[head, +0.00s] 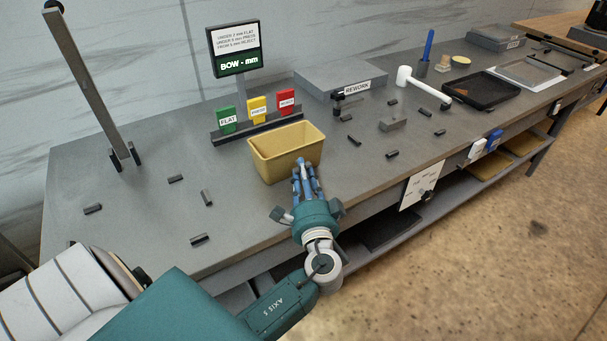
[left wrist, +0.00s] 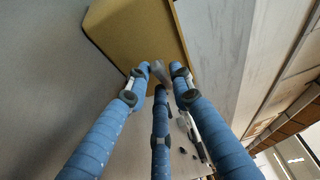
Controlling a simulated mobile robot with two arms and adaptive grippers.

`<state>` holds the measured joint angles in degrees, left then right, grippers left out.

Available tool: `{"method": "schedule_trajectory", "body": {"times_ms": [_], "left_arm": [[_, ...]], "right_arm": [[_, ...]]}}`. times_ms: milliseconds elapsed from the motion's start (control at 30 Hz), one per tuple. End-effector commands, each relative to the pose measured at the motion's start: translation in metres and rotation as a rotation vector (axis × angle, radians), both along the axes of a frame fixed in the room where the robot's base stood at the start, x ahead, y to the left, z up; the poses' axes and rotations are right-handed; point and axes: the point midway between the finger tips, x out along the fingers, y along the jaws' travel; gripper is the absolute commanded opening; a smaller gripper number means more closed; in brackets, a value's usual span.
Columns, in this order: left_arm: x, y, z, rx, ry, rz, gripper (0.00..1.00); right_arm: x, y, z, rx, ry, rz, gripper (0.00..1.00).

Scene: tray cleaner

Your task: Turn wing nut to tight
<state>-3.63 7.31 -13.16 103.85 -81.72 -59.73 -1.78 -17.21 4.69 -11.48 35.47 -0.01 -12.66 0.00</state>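My left gripper (head: 304,168) has blue segmented fingers and is at the front of the yellow bin (head: 262,158), near the bench's front edge. In the left wrist view its fingertips (left wrist: 160,74) are close together, with a small grey piece (left wrist: 159,71) between them. I cannot tell if this piece is the wing nut, or whether the fingers press on it. The bin's wall (left wrist: 135,35) fills the top of that view. No wing nut can be made out clearly in the head view. My right gripper is in neither view.
A sign stand (head: 236,62) and a rack of green, yellow and red tags (head: 257,125) stand behind the bin. Several dark blocks (head: 199,239) lie on the grey bench (head: 130,215). A white mallet (head: 404,77) and black tray (head: 482,90) are farther right. An upright post (head: 85,80) stands left.

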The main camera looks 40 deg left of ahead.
Motion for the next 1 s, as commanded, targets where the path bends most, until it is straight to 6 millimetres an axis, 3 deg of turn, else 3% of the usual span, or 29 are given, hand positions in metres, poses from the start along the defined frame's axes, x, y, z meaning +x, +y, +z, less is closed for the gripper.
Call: {"method": "schedule_trajectory", "body": {"times_ms": [467, 1000], "left_arm": [[-0.008, -0.009, -0.001, 0.000, 0.002, -0.002, 0.35], [-0.078, -0.078, -0.006, -0.001, 0.002, 0.000, 0.35]], "right_arm": [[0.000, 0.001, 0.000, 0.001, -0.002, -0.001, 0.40], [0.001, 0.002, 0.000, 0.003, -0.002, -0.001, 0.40]]}}
